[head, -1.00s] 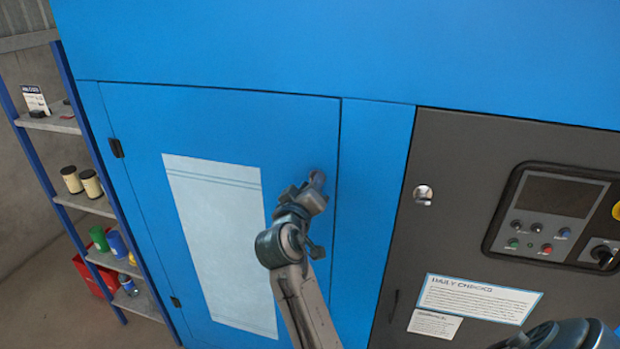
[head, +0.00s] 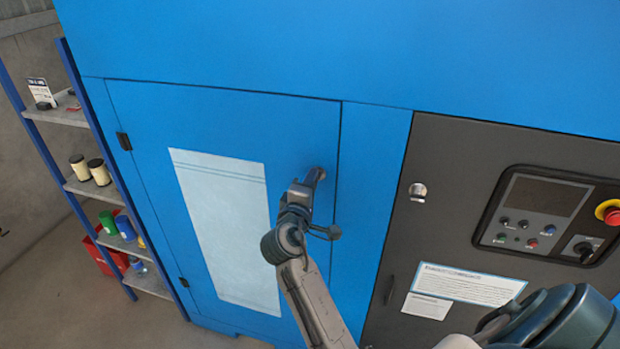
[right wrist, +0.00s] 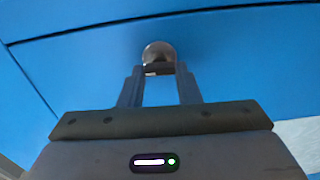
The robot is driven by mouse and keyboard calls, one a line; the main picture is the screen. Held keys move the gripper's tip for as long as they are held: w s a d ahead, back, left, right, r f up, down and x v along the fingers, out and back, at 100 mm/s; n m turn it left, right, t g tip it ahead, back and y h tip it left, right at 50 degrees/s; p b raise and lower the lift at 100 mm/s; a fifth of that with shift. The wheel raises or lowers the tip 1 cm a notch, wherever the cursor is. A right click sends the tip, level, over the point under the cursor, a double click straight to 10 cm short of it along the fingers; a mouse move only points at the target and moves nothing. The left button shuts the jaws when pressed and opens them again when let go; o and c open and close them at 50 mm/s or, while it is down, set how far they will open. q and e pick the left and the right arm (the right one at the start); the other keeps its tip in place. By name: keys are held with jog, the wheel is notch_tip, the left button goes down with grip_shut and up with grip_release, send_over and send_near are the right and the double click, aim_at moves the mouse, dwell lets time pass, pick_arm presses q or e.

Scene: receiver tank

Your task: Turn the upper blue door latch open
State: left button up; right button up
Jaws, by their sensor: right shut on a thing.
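The upper latch (head: 318,172) is a small grey piece near the upper right edge of the blue door (head: 140,170). In the right wrist view the latch (right wrist: 158,50) shows as a round metal end at the fingertips. My right gripper (head: 308,184) reaches up to it from below, and its two fingers (right wrist: 159,72) are closed on the latch. The latch's handle is mostly hidden by the fingers, so its exact angle is hard to tell. The door looks flush with its frame. My left gripper is not in view.
A dark panel (head: 400,250) with a control box (head: 540,215) and a red knob is on the right. A pale sheet (head: 228,225) is on the door. A shelf rack (head: 100,187) with cans stands at the left. My arm link fills the lower right corner.

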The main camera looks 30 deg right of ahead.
jog(key=shift+d+r+n, duration=0.1)
jog(key=shift+r+n, duration=0.15)
jog(key=shift+n, duration=0.05)
dwell(0.4)
jog(key=o, duration=0.8)
jog(key=shift+o, duration=0.9)
jog(key=shift+d+f, duration=0.1)
jog(key=shift+d, duration=0.05)
jog(key=shift+f, duration=0.15)
